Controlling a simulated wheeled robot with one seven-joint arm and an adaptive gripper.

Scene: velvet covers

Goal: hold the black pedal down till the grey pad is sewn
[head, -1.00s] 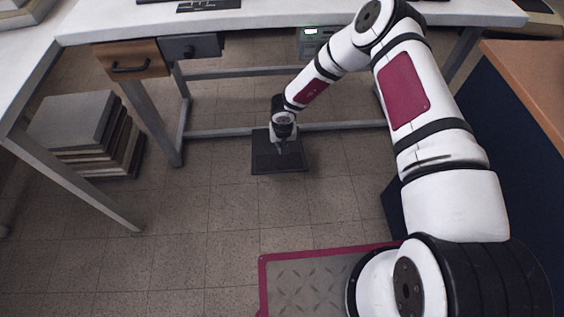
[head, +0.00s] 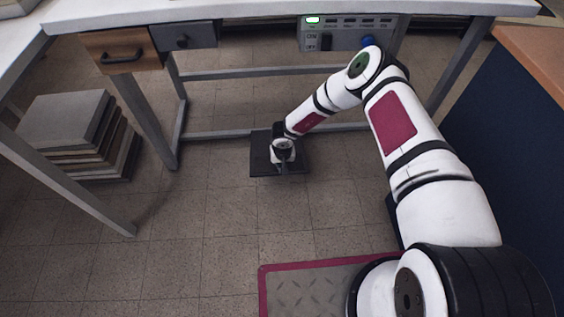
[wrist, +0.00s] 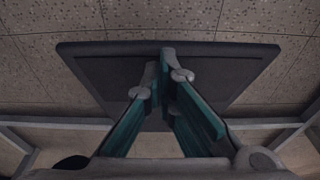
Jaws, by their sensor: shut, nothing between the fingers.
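The black pedal (head: 258,163) is a flat dark plate on the tiled floor under the table. My gripper (head: 283,169) points down over the middle of it, with its fingers closed and nothing between them. In the wrist view, the fingertips (wrist: 166,72) are over the pedal (wrist: 235,72), close to its far edge. They look at or very near its surface; I cannot tell whether they press it down. I see no grey pad being sewn; the table top is mostly out of view.
A stack of flat grey and brown slabs (head: 65,122) stands on the floor at left. A control box (head: 348,36) with a lit green display and a blue knob hangs under the table. Table legs (head: 150,124) and a low crossbar (head: 215,134) frame the space. Floor before the pedal is clear.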

